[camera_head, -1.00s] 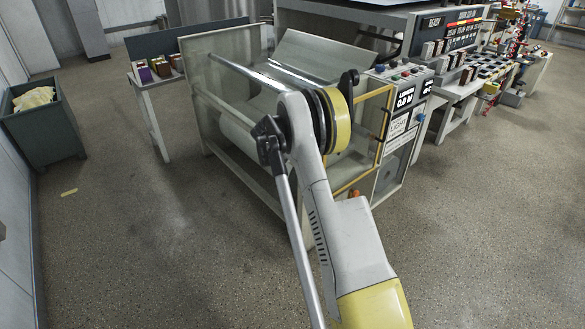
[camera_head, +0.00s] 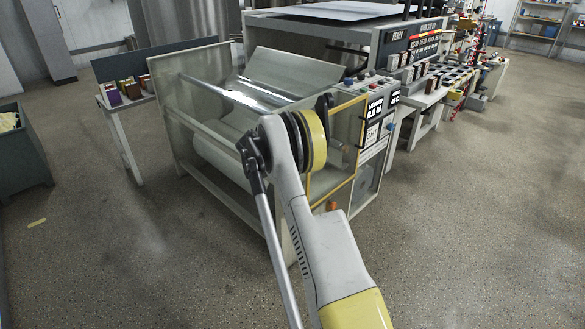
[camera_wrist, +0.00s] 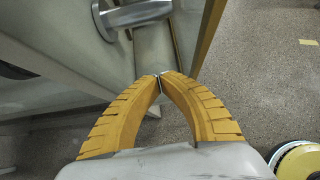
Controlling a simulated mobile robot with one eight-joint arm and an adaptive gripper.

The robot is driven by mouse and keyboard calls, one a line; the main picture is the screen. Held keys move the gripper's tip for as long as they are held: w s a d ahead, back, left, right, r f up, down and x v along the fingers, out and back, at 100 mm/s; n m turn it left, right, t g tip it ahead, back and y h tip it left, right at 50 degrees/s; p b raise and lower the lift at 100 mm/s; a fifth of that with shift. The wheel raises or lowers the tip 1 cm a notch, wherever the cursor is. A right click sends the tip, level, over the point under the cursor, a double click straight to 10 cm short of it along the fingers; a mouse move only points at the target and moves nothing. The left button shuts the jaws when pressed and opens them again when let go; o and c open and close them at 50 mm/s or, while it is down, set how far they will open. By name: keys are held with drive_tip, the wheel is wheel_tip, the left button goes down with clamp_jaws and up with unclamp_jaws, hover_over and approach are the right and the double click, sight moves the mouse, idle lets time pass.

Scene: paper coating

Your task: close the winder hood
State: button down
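The winder (camera_head: 186,137) stands in front of me in the head view, with a shiny roller (camera_head: 236,92) and a pale roll inside its frame. A yellow-edged clear panel (camera_head: 340,118), which looks like the hood or part of it, is at its right end, partly hidden by my arm. My gripper is hidden behind my arm in the head view. In the wrist view, my gripper's (camera_wrist: 160,77) yellow fingers meet at the tips with nothing visible between them. A metal roller end (camera_wrist: 140,14) and a yellow bar (camera_wrist: 208,28) lie beyond the tips.
A control panel (camera_head: 377,110) stands right of the winder, with a long bench of parts beyond it. A side table (camera_head: 128,103) with small boxes is at the left, and a grey bin (camera_head: 24,160) at the far left. The floor in front and at right is clear.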

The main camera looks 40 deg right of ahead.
drive_tip(key=a+f+p+v, duration=0.1)
drive_tip(key=p+v, duration=0.2)
drive_tip(key=v, duration=0.9)
drive_tip(key=shift+a+p, duration=0.4)
drive_tip(key=shift+a, duration=0.15)
drive_tip(key=s+a+r+m+t+y, duration=0.2)
drive_tip(key=s+a+r+m, duration=0.3)
drive_tip(key=a+r, duration=0.4)
drive_tip(key=s+a+r+m+t+y, duration=0.2)
drive_tip(key=s+a+r+m, duration=0.2)
drive_tip(key=s+a+r, duration=0.5)
drive_tip(key=s+a+f+m+t+y, duration=0.1)
drive_tip(key=s+a+m, duration=0.3)
drive_tip(key=s+a, duration=0.4)
drive_tip(key=s+a+f+m+t+y, duration=0.1)
drive_tip(key=s+a+m+y, duration=0.3)
drive_tip(key=s+a, duration=0.5)
drive_tip(key=shift+s+a+f+m+t, duration=0.25)
drive_tip(key=shift+a+f+m+t, duration=0.05)
drive_tip(key=shift+f+m, duration=0.4)
